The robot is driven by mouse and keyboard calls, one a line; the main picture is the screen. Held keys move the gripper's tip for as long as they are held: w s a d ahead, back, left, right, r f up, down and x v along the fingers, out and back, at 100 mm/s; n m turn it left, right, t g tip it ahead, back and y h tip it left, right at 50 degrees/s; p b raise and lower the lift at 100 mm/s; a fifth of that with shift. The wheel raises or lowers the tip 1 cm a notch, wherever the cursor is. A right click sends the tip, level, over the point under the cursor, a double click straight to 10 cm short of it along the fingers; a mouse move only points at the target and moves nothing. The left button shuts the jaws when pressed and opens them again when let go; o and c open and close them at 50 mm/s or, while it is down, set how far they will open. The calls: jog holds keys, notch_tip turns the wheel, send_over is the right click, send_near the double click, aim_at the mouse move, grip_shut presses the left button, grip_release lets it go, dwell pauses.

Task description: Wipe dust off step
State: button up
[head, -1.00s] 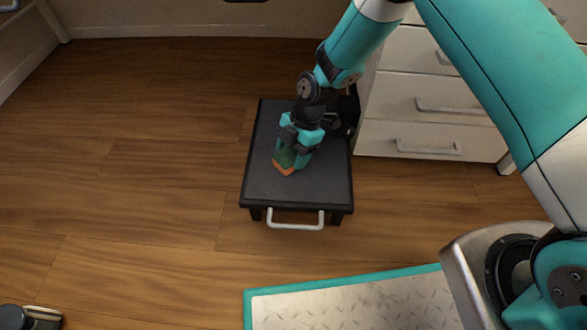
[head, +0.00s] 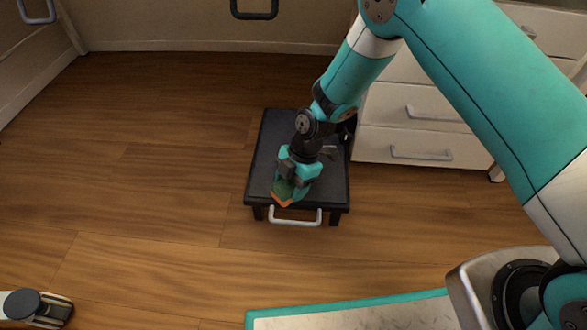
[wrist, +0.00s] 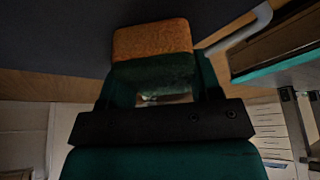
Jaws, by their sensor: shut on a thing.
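The step (head: 325,180) is a low black stool with a light grey handle (head: 295,221) on its near side. My gripper (head: 291,187) is over the near left part of the step's top, pointing down. It is shut on a sponge (head: 283,196) with a green body and an orange face. In the wrist view the sponge (wrist: 152,40) sits between the fingers, its orange end against or very close to the dark step surface (wrist: 60,35). I cannot make out dust on the step.
A white drawer cabinet (head: 424,115) stands right behind the step, close to its right side. Wooden floor (head: 150,180) is open to the left. A teal-edged metal plate (head: 350,318) is in front. A grey-and-white object (head: 38,308) lies at the lower left.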

jog(key=shift+s+a+r+p, duration=0.15)
jog(key=shift+r+p, duration=0.2)
jog(key=shift+r, duration=0.25)
jog(key=shift+s+a+r+p, duration=0.15)
jog(key=shift+r+p, duration=0.2)
jog(key=shift+r, duration=0.25)
jog(key=shift+s+p+v, duration=0.2)
jog(key=shift+p+v, duration=0.75)
jog(key=shift+v, duration=0.05)
notch_tip(320, 180, up, 4)
jog(key=p, duration=0.3)
jog(key=shift+f, duration=0.1)
jog(key=shift+w, duration=0.1)
